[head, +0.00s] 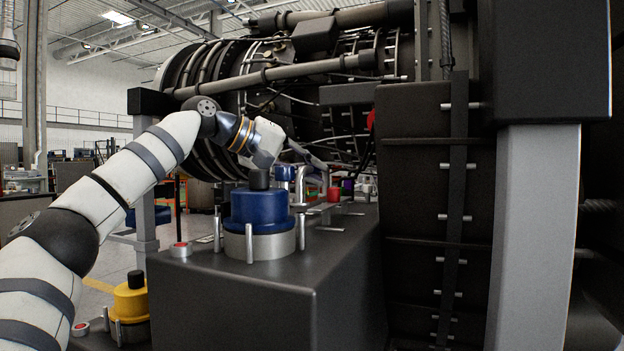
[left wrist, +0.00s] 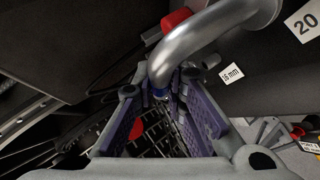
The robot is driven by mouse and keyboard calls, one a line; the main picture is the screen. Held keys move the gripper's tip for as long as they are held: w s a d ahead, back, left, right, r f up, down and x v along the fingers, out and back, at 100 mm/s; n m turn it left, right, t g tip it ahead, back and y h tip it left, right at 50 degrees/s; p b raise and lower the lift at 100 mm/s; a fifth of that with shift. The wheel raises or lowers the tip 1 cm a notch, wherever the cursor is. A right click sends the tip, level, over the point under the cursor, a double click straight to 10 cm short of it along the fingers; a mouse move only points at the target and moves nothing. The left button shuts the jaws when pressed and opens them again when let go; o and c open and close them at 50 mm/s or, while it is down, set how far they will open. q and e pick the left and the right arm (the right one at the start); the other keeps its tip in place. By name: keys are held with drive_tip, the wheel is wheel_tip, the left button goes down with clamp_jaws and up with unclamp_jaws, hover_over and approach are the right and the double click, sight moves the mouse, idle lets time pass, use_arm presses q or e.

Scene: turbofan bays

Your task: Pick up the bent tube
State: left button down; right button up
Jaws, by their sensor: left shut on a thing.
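The bent tube is a smooth silver pipe with a curved bend; in the left wrist view (left wrist: 205,38) it arches from the upper right down between the fingertips. A small blue part shows at its lower end. In the head view the tube (head: 300,188) shows beyond the blue cylinder, above the dark bench top. My left gripper (left wrist: 159,84) has its purple-padded fingers on either side of the tube's lower end, shut on it. In the head view this gripper (head: 318,161) is small and partly lost against the dark engine. My right gripper is not in view.
A blue cylinder on a metal base (head: 259,208) with upright pins stands on the dark bench (head: 250,278), close under my left wrist. A red-topped piece (head: 181,249) sits at the bench's left. The large engine (head: 300,80) and a dark panel (head: 425,200) crowd behind and right.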

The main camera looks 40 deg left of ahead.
use_arm(q)
drive_tip(key=s+d+r, duration=0.9)
drive_tip(key=d+r, duration=0.1)
drive_tip(key=r, duration=0.1)
drive_tip(key=shift+s+d+r, duration=0.15)
drive_tip(key=shift+s+r, duration=0.1)
drive_tip(key=shift+s, duration=0.15)
